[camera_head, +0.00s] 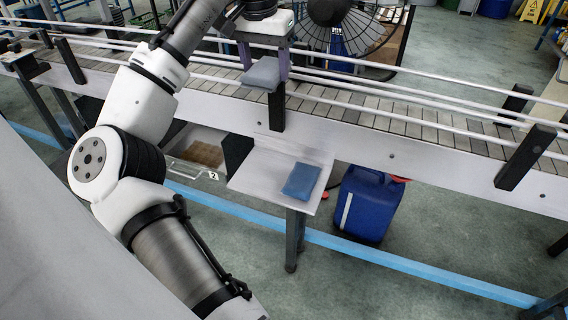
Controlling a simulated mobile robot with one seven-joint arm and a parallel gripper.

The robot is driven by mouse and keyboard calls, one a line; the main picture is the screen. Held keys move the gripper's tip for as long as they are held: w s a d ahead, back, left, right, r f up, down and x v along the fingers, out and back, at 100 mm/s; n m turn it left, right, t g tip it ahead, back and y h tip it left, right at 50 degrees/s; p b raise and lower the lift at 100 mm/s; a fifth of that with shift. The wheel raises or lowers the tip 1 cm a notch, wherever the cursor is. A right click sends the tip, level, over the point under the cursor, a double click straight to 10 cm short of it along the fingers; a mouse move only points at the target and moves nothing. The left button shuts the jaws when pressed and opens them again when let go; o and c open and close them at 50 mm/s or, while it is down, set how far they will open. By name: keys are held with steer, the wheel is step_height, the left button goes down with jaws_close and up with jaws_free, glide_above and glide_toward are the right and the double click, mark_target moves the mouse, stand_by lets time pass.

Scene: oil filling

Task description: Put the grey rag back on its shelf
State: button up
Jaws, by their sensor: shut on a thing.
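The grey rag (262,73) is held between the two fingers of my gripper (264,70), near the top middle of the view. My gripper is shut on it and points down. The rag looks like a flat, folded, blue-grey pad. It appears in front of the conveyor's rail, higher in the picture than a small white shelf (262,172) fixed to the conveyor's near side. A blue rag (301,181) lies on the right part of that shelf. The left part of the shelf is bare. I cannot tell the rag's exact height above the shelf.
The conveyor (400,113) with white guard rails and dark posts runs across the view. A blue canister (364,207) stands on the floor right of the shelf. An open compartment (201,153) near a label "2" lies to the left. A fan (345,30) stands behind.

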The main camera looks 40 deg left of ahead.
mark_target(270, 173)
step_height(270, 173, down, 28)
steer(key=shift+s+r+b, duration=0.15)
steer(key=shift+r+b, duration=0.1)
steer(key=shift+b, duration=0.15)
steer(key=shift+f, duration=0.2)
steer(key=o, duration=0.7)
steer(key=shift+c, duration=0.2)
steer(key=shift+r, duration=0.1)
step_height(270, 173, up, 12)
steer(key=s, duration=0.1)
steer(key=shift+s+d, duration=0.2)
steer(key=shift+s, duration=0.15)
